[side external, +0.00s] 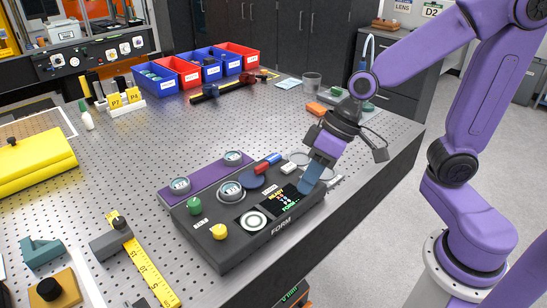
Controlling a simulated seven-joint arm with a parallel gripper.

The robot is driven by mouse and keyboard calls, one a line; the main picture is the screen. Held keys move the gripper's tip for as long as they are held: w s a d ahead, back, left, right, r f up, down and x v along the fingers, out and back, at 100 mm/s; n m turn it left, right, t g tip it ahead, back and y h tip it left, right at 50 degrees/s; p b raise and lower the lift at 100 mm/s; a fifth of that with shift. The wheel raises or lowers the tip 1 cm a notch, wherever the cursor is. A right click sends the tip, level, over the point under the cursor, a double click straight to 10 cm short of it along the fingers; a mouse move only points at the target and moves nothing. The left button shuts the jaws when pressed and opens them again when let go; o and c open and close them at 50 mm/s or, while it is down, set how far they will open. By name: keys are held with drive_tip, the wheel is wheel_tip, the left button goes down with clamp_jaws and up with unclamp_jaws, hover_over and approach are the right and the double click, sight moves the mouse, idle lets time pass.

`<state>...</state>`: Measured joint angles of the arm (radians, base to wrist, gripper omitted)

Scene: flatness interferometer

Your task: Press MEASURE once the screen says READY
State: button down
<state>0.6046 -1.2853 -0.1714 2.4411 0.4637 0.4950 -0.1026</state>
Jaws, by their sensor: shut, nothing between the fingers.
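The interferometer is a dark box marked FORM (232,255) on the perforated table. Its small black screen (280,203) shows yellow and green text too small to read with certainty. On its top are a green knob (194,206), a yellow knob (219,231), a pale ringed disc (253,221) and a round glass-faced part (230,190). I cannot tell which control is MEASURE. My gripper (308,187) is shut and empty, pointing down at the box's right end, beside the screen. Its fingers hide part of that end; contact is unclear.
A purple plate with round glass-faced parts (180,185) adjoins the box's back. A red-and-blue cylinder (267,163) and a white oval part (300,158) stand near my gripper. A yellow rule (150,272) lies left. Blue and red bins (155,86) stand behind. The table's middle is clear.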

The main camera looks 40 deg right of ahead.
drive_tip(key=w+m+t, duration=0.2)
drive_tip(key=w+m, duration=0.2)
drive_tip(key=w, duration=0.3)
drive_tip(key=r+m+t+h, duration=0.2)
drive_tip(key=m+t+h, duration=0.25)
drive_tip(key=m, duration=0.45)
hover_over(277, 158)
drive_tip(key=shift+w+t, duration=0.1)
drive_tip(key=shift+t, duration=0.15)
drive_tip(key=shift+f+y, duration=0.2)
drive_tip(key=shift+y, duration=0.05)
drive_tip(key=shift+f, duration=4.25)
drive_tip(key=shift+f, duration=0.15)
drive_tip(key=shift+f, duration=0.3)
